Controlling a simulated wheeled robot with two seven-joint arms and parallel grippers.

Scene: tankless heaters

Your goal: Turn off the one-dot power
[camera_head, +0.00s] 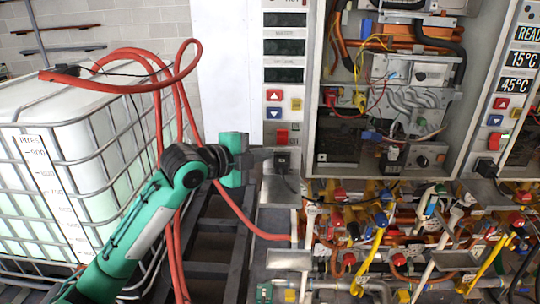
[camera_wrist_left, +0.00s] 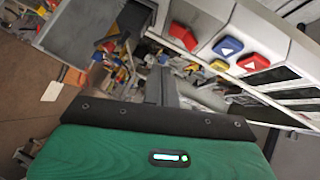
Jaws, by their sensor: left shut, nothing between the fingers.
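A red power switch (camera_head: 282,137) sits low on the left heater's front panel, below the arrow buttons; it also shows in the wrist view (camera_wrist_left: 181,33). Another switch (camera_head: 493,141) is on the right heater's panel. Dot marks are too small to read, so I cannot tell which switch has one dot. My left gripper (camera_head: 264,153) is shut and empty, with its fingers just left of and slightly below the left switch. In the wrist view its fingers (camera_wrist_left: 162,86) point toward the panel, apart from the switch in the picture. My right gripper is not in view.
A black plug (camera_head: 282,161) with a cable is just below the left switch. Red (camera_head: 274,96), blue (camera_head: 274,113) and yellow (camera_head: 296,104) buttons are above it. Pipes and valves (camera_head: 380,220) crowd below the heaters. A caged white tank (camera_head: 90,130) and red hoses are at left.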

